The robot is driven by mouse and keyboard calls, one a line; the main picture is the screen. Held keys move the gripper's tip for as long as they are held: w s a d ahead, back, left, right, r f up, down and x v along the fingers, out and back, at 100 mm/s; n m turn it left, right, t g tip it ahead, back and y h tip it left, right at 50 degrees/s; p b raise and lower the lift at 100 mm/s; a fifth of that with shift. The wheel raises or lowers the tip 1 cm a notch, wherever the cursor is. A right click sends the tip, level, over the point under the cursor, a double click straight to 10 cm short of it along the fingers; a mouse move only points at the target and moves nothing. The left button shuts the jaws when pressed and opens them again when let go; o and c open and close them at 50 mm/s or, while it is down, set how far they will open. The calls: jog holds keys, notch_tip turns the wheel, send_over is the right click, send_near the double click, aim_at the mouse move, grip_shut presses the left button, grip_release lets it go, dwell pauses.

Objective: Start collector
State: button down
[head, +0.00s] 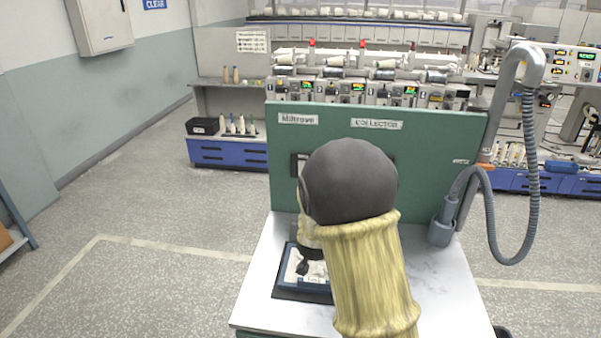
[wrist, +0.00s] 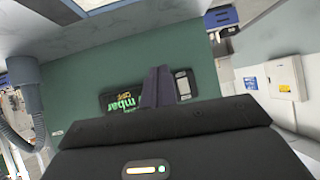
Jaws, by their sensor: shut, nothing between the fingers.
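The collector is a green panel (head: 430,140) with a "COLLECTOR" label (head: 377,124), standing at the back of a white worktop. In the wrist view the green panel (wrist: 215,60) fills the background. A black display (wrist: 122,103) with green "mbar" text is partly covered by my gripper (wrist: 157,72). A small control plate with pale parts (wrist: 184,84) shows just right of the fingers. The fingers are shut and empty, pointing at the panel; contact cannot be told.
A grey hose (head: 530,160) loops down at the panel's right to a grey fitting (head: 441,232) on the white worktop (head: 262,265). A dark-framed tray (head: 285,283) lies on the worktop, partly behind my arm. Winding machines stand behind. Floor at left is clear.

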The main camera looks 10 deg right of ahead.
jog(key=w+a+r+t+h, duration=0.2)
jog(key=w+t, duration=0.5)
jog(key=w, duration=0.4)
jog(key=shift+a+r+m+t+h, duration=0.25)
jog(key=shift+a+h, duration=0.4)
jog(key=shift+h, duration=0.35)
jog(key=shift+w, duration=0.1)
jog(key=p+x, duration=0.4)
jog(key=x, duration=0.9)
jog(key=shift+w+d, duration=0.2)
jog(key=shift+w, duration=0.15)
jog(key=shift+a, duration=0.1)
